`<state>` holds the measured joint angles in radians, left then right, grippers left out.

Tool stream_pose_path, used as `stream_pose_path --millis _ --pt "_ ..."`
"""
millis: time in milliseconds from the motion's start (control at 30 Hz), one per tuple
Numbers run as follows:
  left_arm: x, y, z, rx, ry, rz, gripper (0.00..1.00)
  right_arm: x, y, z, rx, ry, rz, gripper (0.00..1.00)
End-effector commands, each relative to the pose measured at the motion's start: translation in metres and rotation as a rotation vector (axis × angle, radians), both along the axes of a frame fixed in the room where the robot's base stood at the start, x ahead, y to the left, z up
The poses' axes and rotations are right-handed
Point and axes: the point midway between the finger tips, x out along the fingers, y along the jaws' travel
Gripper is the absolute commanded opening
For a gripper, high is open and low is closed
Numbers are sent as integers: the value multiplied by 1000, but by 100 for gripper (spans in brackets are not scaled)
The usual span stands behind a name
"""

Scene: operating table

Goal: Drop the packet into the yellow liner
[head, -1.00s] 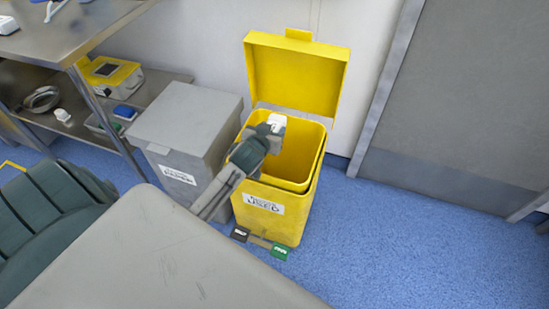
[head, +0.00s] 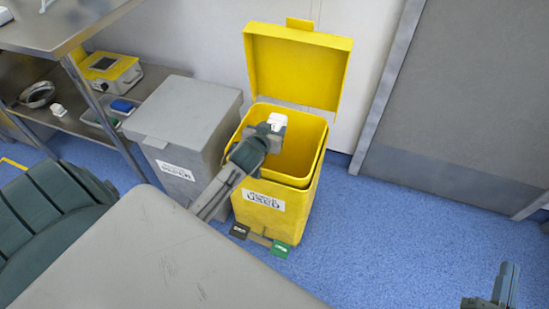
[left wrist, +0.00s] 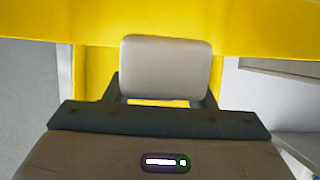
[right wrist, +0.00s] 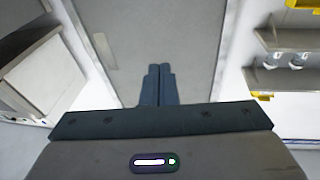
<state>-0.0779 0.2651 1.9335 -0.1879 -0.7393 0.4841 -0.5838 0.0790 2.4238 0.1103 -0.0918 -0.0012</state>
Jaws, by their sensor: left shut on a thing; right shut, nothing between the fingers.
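The packet (head: 277,122) is small and white with a grey side. My left gripper (head: 268,130) is shut on it and holds it over the mouth of the open yellow bin. In the left wrist view the packet (left wrist: 167,68) sits between the fingers with yellow behind it. The yellow liner (head: 300,150) is the inner bucket of the yellow bin (head: 290,215), whose lid (head: 293,70) stands up at the back. My right gripper (head: 504,285) is at the lower right of the head view. In the right wrist view its fingers (right wrist: 156,80) are together and empty.
A closed grey bin (head: 185,120) stands directly left of the yellow bin. Black (head: 239,231) and green (head: 281,249) pedals are at the yellow bin's foot. A steel shelf unit (head: 100,25) is at upper left. Blue floor (head: 400,240) is clear to the right.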

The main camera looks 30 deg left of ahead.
Motion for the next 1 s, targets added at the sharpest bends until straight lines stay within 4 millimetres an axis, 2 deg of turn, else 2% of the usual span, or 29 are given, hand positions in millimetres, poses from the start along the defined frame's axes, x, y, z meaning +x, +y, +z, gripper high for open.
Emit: stream_pose_path --millis 200,400,767,800,900,933,1000 --pt "0 0 -5 0 -1 0 26 1 -1 28 -12 -160 -6 0" --pt "0 0 -7 0 -1 0 26 -1 -2 44 -16 -248 -9 0" --pt "0 0 -7 0 0 0 26 -2 -2 49 -17 -272 -9 0" --pt "0 0 -7 0 0 0 52 -2 -2 49 -17 -271 -9 0" --pt "0 0 -7 0 0 0 71 -2 -2 49 -17 -271 -9 0" --pt "0 0 -7 0 0 0 75 -2 -2 49 -17 -271 -9 0" --pt "0 0 -7 0 0 0 75 -2 -2 49 -17 -271 -9 0"
